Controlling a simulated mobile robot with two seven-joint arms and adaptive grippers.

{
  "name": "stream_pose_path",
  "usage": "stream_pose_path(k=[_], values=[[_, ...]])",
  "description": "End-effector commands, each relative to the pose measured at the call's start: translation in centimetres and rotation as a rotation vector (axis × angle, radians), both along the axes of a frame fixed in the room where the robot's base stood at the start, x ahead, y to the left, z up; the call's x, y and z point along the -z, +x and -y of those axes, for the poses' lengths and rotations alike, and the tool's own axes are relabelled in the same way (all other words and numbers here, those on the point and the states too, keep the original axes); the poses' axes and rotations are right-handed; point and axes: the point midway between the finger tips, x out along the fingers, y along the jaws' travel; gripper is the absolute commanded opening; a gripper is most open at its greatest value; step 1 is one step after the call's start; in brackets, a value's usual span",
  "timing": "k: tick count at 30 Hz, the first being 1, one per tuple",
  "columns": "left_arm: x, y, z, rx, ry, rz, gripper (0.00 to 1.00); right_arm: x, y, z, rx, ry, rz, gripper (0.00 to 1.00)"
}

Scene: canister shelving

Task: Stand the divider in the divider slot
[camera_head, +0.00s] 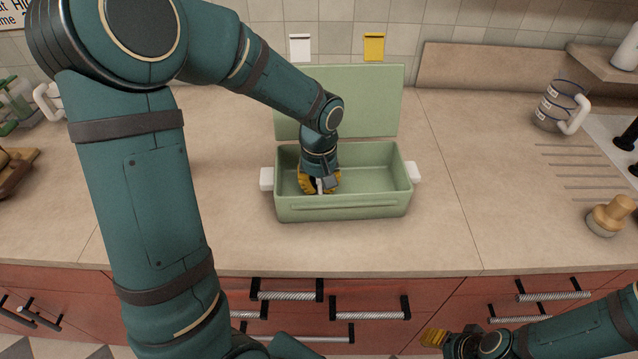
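A pale green box (345,207) stands on the counter with its green lid (365,95) raised behind it. White handles (266,179) stick out at its sides. My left gripper (319,184) reaches down into the left part of the box, with yellow fingers near the floor. A small pale piece shows between the fingers; I cannot tell whether it is the divider or part of the gripper. No divider or slot can be made out clearly. My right gripper (433,338) is low at the right, in front of the drawers, away from the box; its finger opening is unclear.
A glass mug (560,106) and a wooden-topped jar (610,215) stand at the right, near the sink. A white mug (48,101) and wooden items (12,170) are at the left. Counter (440,200) right of the box is clear. White (300,47) and yellow tags (373,47) hang behind.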

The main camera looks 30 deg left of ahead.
Motion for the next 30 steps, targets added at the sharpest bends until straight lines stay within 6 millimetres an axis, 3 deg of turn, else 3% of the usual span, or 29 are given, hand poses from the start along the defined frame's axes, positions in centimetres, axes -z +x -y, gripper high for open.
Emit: stream_pose_path(k=[1, 3, 16, 30], values=[[0.2, -0.1, 0.0, 0.0, -0.001, -0.004, 0.19, 0.0, 0.0, 0.0, 0.0, 0.0, 0.0, 0.47], [0.2, -0.1, 0.0, 0.0, -0.001, -0.004, 0.43, 0.0, 0.0, 0.0, 0.0, 0.0, 0.0, 0.47], [-0.7, 0.0, 0.0, 0.0, 0.001, -0.001, 0.43, 0.0, 0.0, 0.0, 0.0, 0.0, 0.0, 0.47], [-9.4, 0.0, 0.0, 0.0, 0.0, 0.001, 0.43, 0.0, 0.0, 0.0, 0.0, 0.0, 0.0, 0.47]])
